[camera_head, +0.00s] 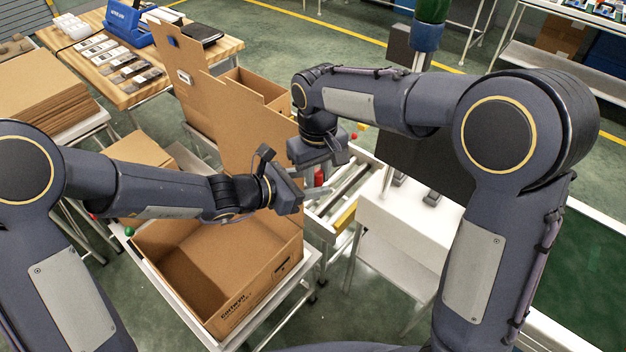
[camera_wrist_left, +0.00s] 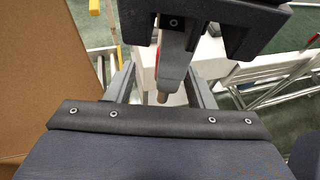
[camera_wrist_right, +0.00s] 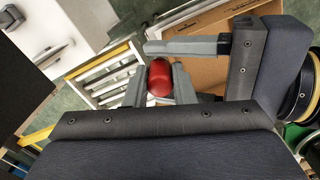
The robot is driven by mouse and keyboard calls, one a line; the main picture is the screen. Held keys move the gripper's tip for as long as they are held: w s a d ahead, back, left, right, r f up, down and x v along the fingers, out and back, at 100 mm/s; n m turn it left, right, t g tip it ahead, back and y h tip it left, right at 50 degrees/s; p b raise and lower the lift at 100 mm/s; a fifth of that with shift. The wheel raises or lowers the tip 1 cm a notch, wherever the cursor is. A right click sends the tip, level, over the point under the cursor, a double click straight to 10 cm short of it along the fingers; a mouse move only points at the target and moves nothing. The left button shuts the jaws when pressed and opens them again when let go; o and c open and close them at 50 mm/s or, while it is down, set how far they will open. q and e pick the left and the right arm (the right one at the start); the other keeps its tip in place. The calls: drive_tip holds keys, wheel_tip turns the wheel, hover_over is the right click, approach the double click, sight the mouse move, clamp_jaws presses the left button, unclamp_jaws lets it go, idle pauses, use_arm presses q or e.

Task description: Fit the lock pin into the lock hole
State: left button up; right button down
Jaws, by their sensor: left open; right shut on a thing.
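My right gripper (camera_head: 320,172) is shut on the lock pin, whose rounded red end (camera_wrist_right: 160,78) shows between its fingers in the right wrist view. The red part (camera_head: 319,178) is also visible in the head view. My left gripper (camera_wrist_left: 160,88) is open, and its fingers reach in from the left close to the right gripper's fingers. In the left wrist view, a small brownish tip, perhaps the pin's other end, shows between the left fingers. I cannot tell whether they touch it. I cannot pick out the lock hole in any view.
An open cardboard box (camera_head: 174,283) stands on a cart below the left arm, with tall cardboard flaps (camera_head: 245,125) behind it. A roller conveyor (camera_head: 345,190) and a white machine housing (camera_head: 405,225) lie to the right. A wooden table (camera_head: 125,88) stands at the back left.

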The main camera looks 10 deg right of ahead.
use_arm(q)
drive_tip(key=shift+w+d+f, duration=0.2)
drive_tip(key=shift+d+f, duration=0.05)
drive_tip(key=shift+d, duration=0.3)
